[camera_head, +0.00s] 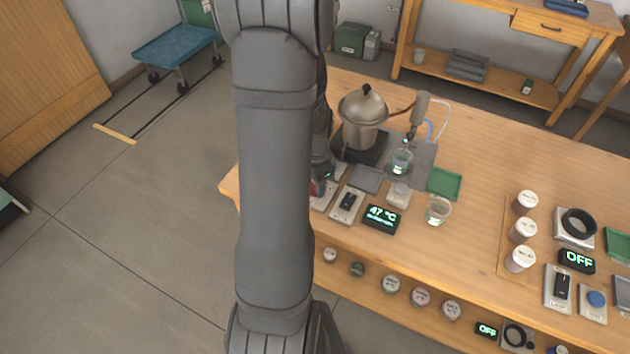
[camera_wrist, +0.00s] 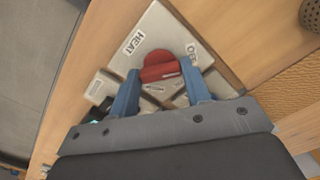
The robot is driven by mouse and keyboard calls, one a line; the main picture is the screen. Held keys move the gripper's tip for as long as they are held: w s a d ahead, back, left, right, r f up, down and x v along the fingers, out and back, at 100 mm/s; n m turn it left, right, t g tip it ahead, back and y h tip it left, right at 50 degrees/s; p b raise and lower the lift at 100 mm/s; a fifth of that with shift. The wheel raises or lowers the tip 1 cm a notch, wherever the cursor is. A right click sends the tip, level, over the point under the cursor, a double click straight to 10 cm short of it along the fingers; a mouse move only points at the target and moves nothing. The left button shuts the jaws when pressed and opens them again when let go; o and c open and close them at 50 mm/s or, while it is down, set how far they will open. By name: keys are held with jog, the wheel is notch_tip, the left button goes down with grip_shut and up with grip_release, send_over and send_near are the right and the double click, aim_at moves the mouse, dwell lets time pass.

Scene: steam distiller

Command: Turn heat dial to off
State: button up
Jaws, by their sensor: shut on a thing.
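The heat dial is a red knob (camera_wrist: 160,72) on a pale panel (camera_wrist: 150,35) labelled HEAT, with a second label at its right that seems to read OFF or similar. In the wrist view my gripper (camera_wrist: 162,82) has its two blue fingers on either side of the red knob, shut on it. In the head view my arm hides most of the panel. A bit of red (camera_head: 318,187) shows at the arm's right edge. The steel pot (camera_head: 363,118) of the distiller stands on a dark base just behind the panel.
A rocker switch box (camera_head: 346,204), a display reading 47 °C (camera_head: 382,218), a grey tray (camera_head: 367,179), a glass beaker (camera_head: 438,210) and a green tray (camera_head: 444,183) stand close by. White-lidded jars (camera_head: 523,229) stand farther right. Bare wood lies between them.

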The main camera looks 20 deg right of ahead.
jog(key=shift+n, duration=0.5)
jog(key=o, duration=1)
jog(key=shift+r, duration=0.1)
notch_tip(320, 180, up, 17)
jog(key=shift+r, duration=0.15)
notch_tip(320, 180, down, 18)
jog(key=shift+r, duration=0.25)
dwell(0.4)
